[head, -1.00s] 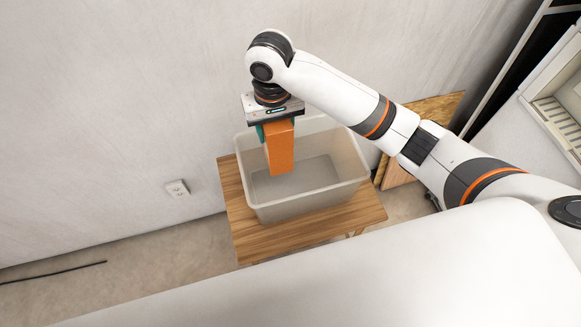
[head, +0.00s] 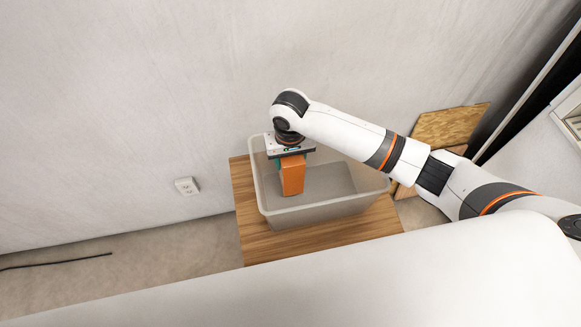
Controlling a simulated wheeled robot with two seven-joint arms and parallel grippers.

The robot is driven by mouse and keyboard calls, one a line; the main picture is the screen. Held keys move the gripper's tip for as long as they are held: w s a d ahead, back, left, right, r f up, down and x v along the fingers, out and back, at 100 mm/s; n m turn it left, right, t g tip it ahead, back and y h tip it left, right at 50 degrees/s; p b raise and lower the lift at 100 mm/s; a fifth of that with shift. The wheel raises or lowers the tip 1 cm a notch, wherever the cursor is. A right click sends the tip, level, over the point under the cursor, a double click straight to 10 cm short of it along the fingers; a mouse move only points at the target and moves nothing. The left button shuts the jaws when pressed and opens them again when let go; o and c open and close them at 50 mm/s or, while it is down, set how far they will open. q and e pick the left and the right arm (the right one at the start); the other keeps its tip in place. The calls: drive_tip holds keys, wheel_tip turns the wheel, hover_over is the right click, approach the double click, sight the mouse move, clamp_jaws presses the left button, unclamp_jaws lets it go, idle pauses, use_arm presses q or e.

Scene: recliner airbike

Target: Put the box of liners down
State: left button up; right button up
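The box of liners is an orange upright box (head: 293,176) in the middle of the head view. My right gripper (head: 290,156), whose arm comes in from the right, points down and is shut on the top of the box. The box is inside the outline of a pale grey open bin (head: 315,211), near its left end. I cannot tell whether the box's bottom touches the bin floor. The fingers are mostly hidden behind the box, with a bit of teal showing beside it. My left gripper is not in view.
The bin stands on a small wooden table (head: 252,228) against the grey wall. The bin's right part is empty. A wooden board (head: 450,126) leans at the right behind my arm. A white surface (head: 330,285) fills the foreground. A wall socket (head: 187,187) is at the left.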

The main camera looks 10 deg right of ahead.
drive_tip(key=shift+f, duration=2.4)
drive_tip(key=shift+f, duration=0.1)
drive_tip(key=o, duration=1.1)
wheel_tip(320, 180, up, 12)
drive_tip(key=shift+r, duration=0.15)
